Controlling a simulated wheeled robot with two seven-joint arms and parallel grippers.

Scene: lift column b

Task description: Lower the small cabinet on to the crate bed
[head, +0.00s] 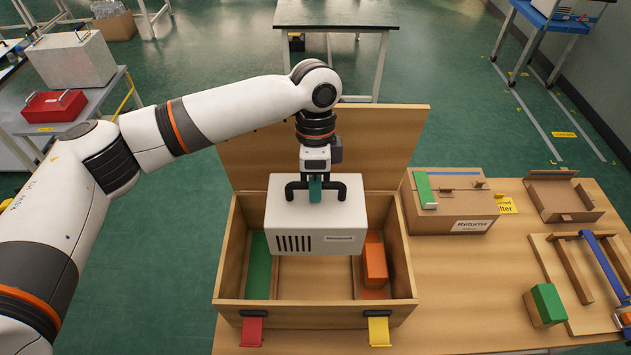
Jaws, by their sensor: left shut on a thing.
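The small cabinet (314,225) is a white box with vent slots on its front and a black handle (335,190) on top. My left gripper (315,186) is shut on this handle from above, and the cabinet hangs roughly level. The wooden crate (232,245) is open, and the cabinet is over its middle, between the side walls. The cabinet hides much of the crate bed (312,275); I cannot tell the gap beneath it. A green pad (259,268) shows inside at the left and an orange block (375,262) at the right. My right gripper is not in view.
The crate's lid (390,135) stands raised behind. A red latch (252,331) and a yellow latch (379,331) hang open in front. A cardboard box (450,205) is close on the right. A green-topped block (545,304) lies farther right, with bare table between.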

